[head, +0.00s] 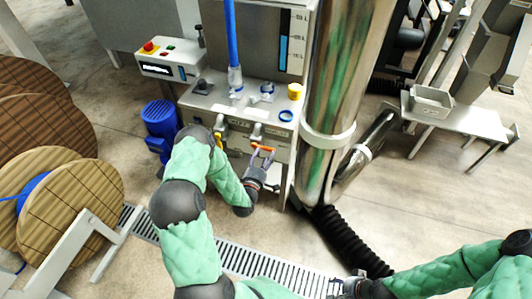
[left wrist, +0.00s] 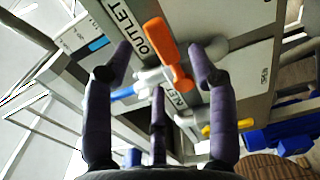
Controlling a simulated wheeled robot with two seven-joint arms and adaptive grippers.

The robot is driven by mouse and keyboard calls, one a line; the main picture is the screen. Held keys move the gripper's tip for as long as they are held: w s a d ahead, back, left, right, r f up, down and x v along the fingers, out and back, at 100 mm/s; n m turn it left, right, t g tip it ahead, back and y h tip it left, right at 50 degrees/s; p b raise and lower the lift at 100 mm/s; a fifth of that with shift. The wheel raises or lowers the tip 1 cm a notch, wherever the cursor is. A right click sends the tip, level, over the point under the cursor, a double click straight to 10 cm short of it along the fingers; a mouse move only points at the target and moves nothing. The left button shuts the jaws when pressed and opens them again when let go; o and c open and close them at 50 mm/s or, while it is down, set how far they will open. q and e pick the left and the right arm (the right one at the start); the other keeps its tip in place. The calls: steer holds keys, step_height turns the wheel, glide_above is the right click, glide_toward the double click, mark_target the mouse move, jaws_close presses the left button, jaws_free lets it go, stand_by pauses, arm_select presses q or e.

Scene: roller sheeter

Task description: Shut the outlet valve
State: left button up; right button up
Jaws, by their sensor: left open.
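The outlet valve's orange handle (head: 263,149) is on the front of the metal cabinet. In the left wrist view the orange handle (left wrist: 176,66) lies near the OUTLET label (left wrist: 128,27), ahead of and between my spread fingers. My left gripper (head: 264,164) is open just in front of the handle; its fingers also show in the left wrist view (left wrist: 162,52). I cannot tell whether they touch the handle. My right gripper (head: 345,287) is at the bottom edge of the head view, far from the valve, and its jaws are unclear.
A yellow valve handle (head: 219,138) sits left of the orange one and also shows in the left wrist view (left wrist: 222,127). A blue motor (head: 161,120) stands left of the cabinet. A shiny vertical pipe (head: 335,90) and black hose (head: 350,240) are to the right. Wooden reels (head: 75,200) stand left.

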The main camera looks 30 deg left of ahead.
arm_select(q)
steer(key=v, duration=0.9)
